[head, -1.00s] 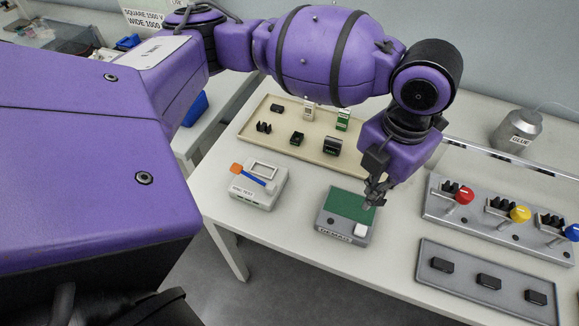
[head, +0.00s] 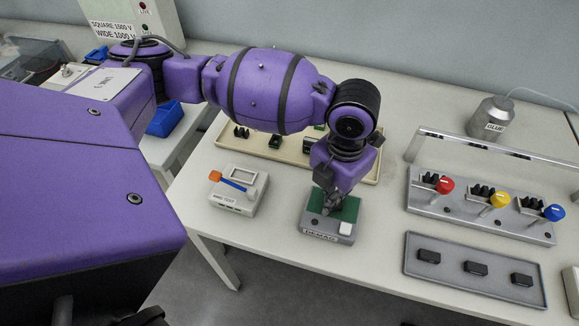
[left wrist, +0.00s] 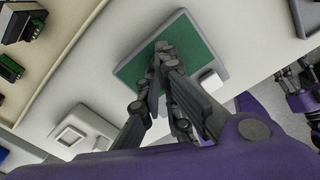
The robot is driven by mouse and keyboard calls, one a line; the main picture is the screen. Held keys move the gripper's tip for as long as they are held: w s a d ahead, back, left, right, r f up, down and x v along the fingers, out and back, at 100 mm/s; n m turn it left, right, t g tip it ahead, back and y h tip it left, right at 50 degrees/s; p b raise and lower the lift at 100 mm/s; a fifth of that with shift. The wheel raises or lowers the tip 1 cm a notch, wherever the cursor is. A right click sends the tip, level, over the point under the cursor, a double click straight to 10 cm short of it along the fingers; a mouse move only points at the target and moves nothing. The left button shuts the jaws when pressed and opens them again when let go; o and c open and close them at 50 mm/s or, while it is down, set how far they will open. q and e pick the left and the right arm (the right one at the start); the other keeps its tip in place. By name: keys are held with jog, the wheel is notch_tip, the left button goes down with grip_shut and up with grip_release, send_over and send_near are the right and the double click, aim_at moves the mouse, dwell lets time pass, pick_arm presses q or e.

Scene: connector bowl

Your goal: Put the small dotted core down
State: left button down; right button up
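My left gripper (head: 327,208) points down at the green top (head: 347,206) of the grey DEMAG box (head: 318,228). In the left wrist view its fingertips (left wrist: 163,52) are close together over the green pad (left wrist: 188,47). I cannot make out the small dotted core; the fingers hide whatever may be between or under them. I cannot tell whether the fingertips touch the pad.
Left of the box stands a ring-test device (head: 238,192). Behind is a beige tray (head: 215,128) with small parts.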

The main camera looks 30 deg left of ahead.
pick_arm(q)
jog(key=shift+f, duration=0.1)
jog(key=c, duration=1.8)
grip_release()
notch_tip(320, 180, up, 12)
jog(key=shift+r+p, duration=0.2)
jog(key=shift+p, duration=0.3)
